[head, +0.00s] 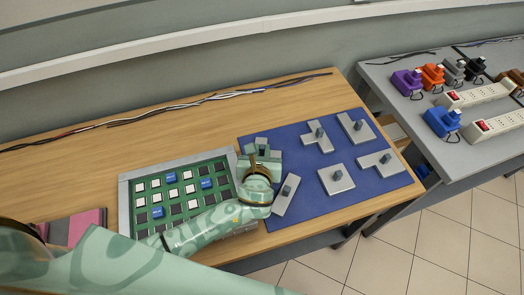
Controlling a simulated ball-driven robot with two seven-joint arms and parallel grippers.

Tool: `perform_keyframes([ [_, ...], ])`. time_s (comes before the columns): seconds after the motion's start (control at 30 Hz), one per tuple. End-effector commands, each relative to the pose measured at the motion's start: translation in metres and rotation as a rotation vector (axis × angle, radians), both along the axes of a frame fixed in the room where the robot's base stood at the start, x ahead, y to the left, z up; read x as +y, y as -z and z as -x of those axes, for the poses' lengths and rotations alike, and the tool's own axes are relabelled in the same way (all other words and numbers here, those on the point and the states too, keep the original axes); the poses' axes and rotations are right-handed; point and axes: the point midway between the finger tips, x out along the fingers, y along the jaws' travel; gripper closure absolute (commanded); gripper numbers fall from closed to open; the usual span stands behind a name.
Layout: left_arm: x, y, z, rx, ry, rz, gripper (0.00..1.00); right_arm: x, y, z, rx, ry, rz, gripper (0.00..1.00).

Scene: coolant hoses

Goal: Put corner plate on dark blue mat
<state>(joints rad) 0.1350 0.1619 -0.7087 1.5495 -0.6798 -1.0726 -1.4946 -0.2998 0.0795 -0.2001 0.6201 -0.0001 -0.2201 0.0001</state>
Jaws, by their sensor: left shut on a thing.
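The dark blue mat (302,167) lies on the right end of the wooden table. My left gripper (262,153) is over the mat's left part, shut on a grey plate (248,147), which I take to be the corner plate. The gripper and wrist hide much of this plate, so its full outline and whether it touches the mat cannot be told. My right gripper is not in view.
Other grey knobbed plates lie on the mat: a bar (286,203), a T-like plate (313,144), a square one (335,188) and more at right. A framed green board (124,196) stands left. Power strips (480,95) and plugs occupy the grey table.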

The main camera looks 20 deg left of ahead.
Motion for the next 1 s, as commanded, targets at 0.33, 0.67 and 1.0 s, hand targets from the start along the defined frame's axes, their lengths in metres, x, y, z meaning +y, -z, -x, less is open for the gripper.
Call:
perform_keyframes([
  [0.33, 0.0, 0.001, 0.0, 0.0, 0.0, 0.0, 0.62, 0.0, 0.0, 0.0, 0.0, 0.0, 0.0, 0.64],
  [0.67, -0.005, -0.011, 0.021, 0.001, 0.001, 0.002, 0.62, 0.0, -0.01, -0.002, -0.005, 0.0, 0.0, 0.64],
  [1.0, -0.018, -0.041, 0.089, 0.0, -0.001, 0.002, 0.62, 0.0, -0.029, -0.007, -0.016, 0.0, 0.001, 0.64],
])
